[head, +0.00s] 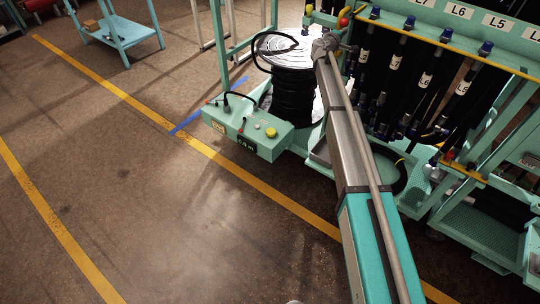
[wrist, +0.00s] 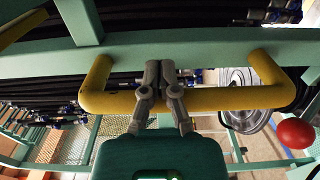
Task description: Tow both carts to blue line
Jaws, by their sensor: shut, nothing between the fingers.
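A teal rack cart with hanging black hoses and labels such as L5 and L6 (head: 460,40) stands at the right. A yellow handle bar (wrist: 225,98) on teal framing crosses the wrist view. My gripper (wrist: 160,70) is shut and empty, its fingers overlapping the middle of that bar; I cannot tell whether they touch it. In the head view my gripper (head: 328,45) is small, near the rack's left end. A small teal cart (head: 125,30) stands at the upper left. The blue line (head: 190,124) is on the floor, partly hidden by the reel machine.
A teal machine with a black hose reel (head: 293,92) and a control box (head: 248,130) stands left of my arm. A yellow floor line (head: 110,88) runs diagonally past it; another (head: 50,215) lies further left. The brown floor between them is clear. A red knob (wrist: 296,133) sits near the handle.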

